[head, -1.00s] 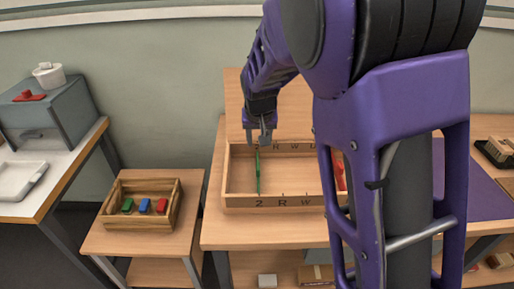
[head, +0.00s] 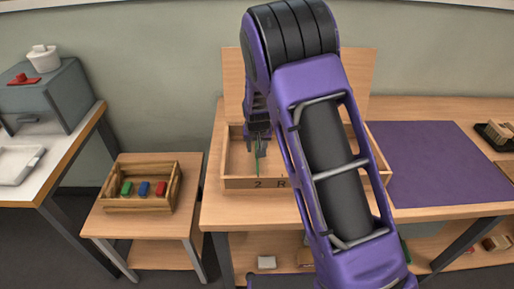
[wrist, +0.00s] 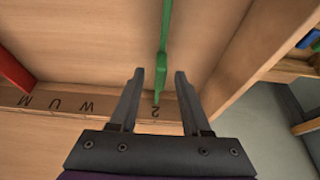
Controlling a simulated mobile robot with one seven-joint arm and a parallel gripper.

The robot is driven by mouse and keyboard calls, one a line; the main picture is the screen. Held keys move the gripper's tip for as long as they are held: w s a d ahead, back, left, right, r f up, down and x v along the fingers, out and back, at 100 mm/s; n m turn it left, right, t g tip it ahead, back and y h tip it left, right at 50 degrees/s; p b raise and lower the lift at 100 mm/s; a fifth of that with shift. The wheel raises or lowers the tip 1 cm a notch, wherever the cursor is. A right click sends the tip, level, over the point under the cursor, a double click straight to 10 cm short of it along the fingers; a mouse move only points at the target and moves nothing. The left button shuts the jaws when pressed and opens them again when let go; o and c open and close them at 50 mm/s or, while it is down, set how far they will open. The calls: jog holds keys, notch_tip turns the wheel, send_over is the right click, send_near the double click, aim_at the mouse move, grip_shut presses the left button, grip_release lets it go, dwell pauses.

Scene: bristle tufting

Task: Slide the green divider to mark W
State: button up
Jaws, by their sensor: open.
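In the head view my gripper (head: 261,146) is low over the tray. My arm hides W in the head view.
A red piece (wrist: 14,74) stands in the tray at the left of the wrist view. Left of the workbench, a wooden box (head: 143,188) holds green, blue and red blocks. A purple mat (head: 435,165) lies clear to the right.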

jog(key=shift+w+f, duration=0.1)
jog(key=shift+f, duration=0.1)
grip_shut()
dwell(1.4)
